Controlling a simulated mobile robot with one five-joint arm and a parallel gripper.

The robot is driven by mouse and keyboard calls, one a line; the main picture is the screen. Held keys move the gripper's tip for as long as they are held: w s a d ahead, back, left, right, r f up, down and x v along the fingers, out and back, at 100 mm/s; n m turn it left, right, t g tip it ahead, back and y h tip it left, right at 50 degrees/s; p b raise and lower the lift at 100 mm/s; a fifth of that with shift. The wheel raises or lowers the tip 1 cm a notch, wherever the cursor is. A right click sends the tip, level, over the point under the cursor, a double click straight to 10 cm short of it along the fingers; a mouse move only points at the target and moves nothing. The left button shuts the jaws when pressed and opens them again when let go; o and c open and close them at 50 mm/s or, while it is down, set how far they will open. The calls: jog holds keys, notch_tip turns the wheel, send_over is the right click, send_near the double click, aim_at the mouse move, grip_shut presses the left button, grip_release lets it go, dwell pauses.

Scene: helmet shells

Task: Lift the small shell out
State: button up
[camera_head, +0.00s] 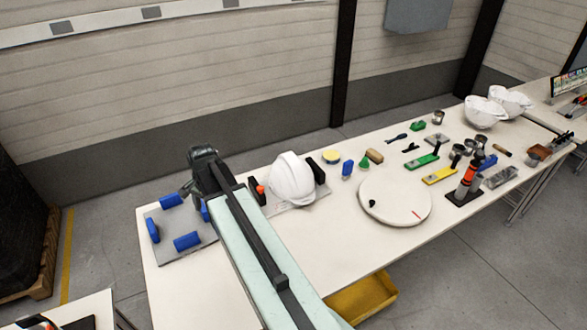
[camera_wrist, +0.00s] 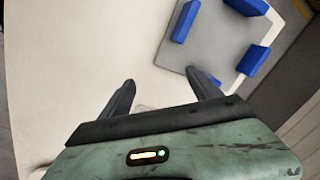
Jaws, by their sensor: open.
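A white helmet shell (camera_head: 293,180) sits on a grey base between black pads, with an orange knob at its left, near the middle of the table. Two more white shells, a left one (camera_head: 480,112) and a right one (camera_head: 512,101), rest side by side at the table's far right end. I cannot tell which shell the task calls small. My gripper (camera_wrist: 160,88) is open and empty above the white tabletop, beside a grey plate with blue blocks (camera_wrist: 228,50). No shell shows clearly in the wrist view. My arm partly covers the plate in the head view.
A round white turntable (camera_head: 395,203) stands right of the middle shell. Small tools, blocks and cups crowd the table farther right, with an orange-and-black upright tool (camera_head: 467,180). A yellow bin (camera_head: 362,298) is below the front edge.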

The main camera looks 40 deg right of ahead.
jog(key=w+d+r+m+t+p, duration=0.1)
jog(key=w+d+m, duration=0.1)
jog(key=d+m, duration=0.55)
jog(key=w+d+r+m, duration=0.2)
jog(key=d+m, duration=0.2)
jog(key=d, duration=0.7)
jog(key=m+t+h+p, duration=0.2)
jog(key=m, duration=1.2)
send_near(293, 159)
jog(key=shift+w+d+r, duration=0.1)
jog(key=shift+w+d, duration=0.1)
jog(key=shift+w, duration=0.2)
jog(key=shift+d+m, duration=0.1)
jog(key=shift+m, duration=0.15)
jog(key=b+x, duration=0.8)
jog(key=shift+s+a+f, duration=0.25)
jog(key=shift+s+a, duration=0.05)
jog(key=shift+r, duration=0.15)
grip_shut()
